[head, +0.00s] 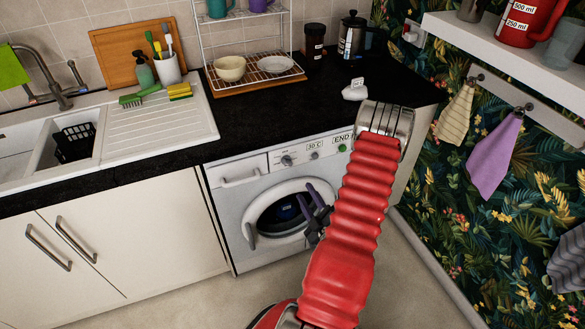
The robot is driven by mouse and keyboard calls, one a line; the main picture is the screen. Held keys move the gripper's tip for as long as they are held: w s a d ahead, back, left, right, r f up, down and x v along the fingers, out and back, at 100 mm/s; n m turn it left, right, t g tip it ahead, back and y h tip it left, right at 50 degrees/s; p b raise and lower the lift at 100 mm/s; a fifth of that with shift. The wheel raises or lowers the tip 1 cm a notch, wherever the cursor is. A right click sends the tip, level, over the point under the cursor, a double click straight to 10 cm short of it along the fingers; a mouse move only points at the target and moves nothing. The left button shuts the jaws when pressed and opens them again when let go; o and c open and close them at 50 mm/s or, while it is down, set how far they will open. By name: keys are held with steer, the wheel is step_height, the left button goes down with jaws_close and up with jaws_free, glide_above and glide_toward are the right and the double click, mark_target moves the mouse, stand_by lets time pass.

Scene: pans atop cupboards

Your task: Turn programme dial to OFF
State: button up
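The white washing machine (232,192) stands under the black worktop, its round door (262,236) closed or nearly so. A dial (287,160) with small marks around it sits on the control panel; its setting is too small to read. A second, smaller knob (314,155) is to its right, below a "30 C" label. An "END" label (342,138) is above a green button or light (342,148). My gripper (304,191), with two purple fingers, is in front of the door, below the dial in the picture. Its fingers are apart and look empty. My red arm hides the panel's right end.
The worktop (262,118) overhangs the panel. It bears a dish rack (255,86) with a bowl and plate, and a white labelled object (355,90). Cupboards (140,250) stand left. Towels (495,155) hang on the right wall. The floor in front is clear.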

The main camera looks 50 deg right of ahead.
mark_target(289, 165)
steer(key=x, duration=1.4)
steer(key=shift+c, duration=0.2)
